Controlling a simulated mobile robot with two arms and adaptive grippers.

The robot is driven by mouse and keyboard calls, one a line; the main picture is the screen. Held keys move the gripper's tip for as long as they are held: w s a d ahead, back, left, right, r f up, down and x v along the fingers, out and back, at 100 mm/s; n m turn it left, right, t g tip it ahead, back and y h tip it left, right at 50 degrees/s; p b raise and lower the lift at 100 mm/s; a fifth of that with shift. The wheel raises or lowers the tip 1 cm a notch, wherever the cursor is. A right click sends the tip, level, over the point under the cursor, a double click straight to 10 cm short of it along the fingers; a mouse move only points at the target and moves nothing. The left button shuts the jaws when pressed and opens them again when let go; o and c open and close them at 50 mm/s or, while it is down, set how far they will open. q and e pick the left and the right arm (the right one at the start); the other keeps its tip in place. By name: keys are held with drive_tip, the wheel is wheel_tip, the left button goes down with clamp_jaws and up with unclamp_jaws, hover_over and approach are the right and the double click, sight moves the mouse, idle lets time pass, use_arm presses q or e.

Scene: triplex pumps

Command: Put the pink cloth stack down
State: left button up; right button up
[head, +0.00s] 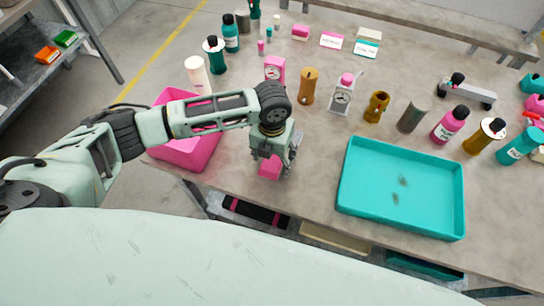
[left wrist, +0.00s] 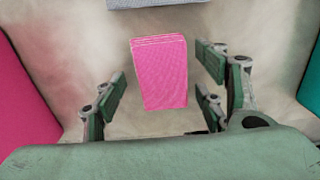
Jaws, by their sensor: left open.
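The pink cloth stack (head: 270,168) lies near the front edge of the table, between a pink bin and a teal tray. My left gripper (head: 276,158) is right over it and partly hides it in the head view. In the left wrist view the pink stack (left wrist: 160,75) shows as a block with layered edges at its far end. The left gripper's fingers (left wrist: 163,92) are spread wide, with a clear gap on each side of the stack. The left gripper is open and holds nothing. My right gripper is not in view.
The pink bin (head: 182,162) stands left and the teal tray (head: 400,225) right. Bare table (head: 318,150) lies between the stack and the tray.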

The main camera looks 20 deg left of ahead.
sight(272, 160)
use_arm(q)
drive_tip(key=shift+r, duration=0.55)
wheel_tip(272, 160, up, 11)
drive_tip(key=b, duration=0.2)
idle(0.4)
